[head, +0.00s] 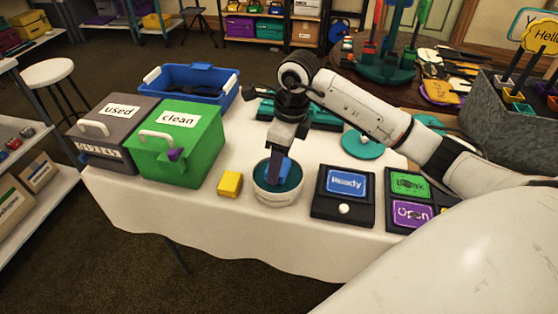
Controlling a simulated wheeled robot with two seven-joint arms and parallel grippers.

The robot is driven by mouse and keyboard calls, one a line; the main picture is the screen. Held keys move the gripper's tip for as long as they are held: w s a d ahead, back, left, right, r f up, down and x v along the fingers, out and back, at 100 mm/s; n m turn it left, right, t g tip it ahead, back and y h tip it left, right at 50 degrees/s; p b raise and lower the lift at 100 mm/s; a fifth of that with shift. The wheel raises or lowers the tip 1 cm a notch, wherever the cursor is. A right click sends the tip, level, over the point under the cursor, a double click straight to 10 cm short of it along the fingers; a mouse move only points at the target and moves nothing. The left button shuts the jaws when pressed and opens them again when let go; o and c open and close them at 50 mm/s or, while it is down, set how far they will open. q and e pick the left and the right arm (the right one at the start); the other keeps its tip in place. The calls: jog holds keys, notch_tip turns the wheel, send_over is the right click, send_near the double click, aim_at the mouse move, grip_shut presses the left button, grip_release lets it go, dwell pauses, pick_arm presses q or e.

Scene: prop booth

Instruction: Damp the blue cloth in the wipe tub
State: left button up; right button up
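The wipe tub (279,199) is a round white tub with a teal inside, standing near the table's front edge. My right gripper (281,158) points down over it, its arm coming in from the right. It is shut on the blue cloth (286,172), which hangs down into the tub. The cloth's lower end is inside the rim; I cannot tell how deep it goes. My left gripper is not in view.
A yellow block (230,184) sits left of the tub. The green "clean" box (196,160) and grey "used" box (88,153) stand left, a blue crate (223,83) behind. The "Ready" panel (344,190) is close on the right.

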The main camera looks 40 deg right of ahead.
jog(key=shift+f+b, duration=0.45)
jog(key=shift+f, duration=0.15)
dwell(1.2)
jog(key=shift+r, duration=0.1)
jog(key=shift+r+p, duration=2.45)
jog(key=shift+r, duration=1)
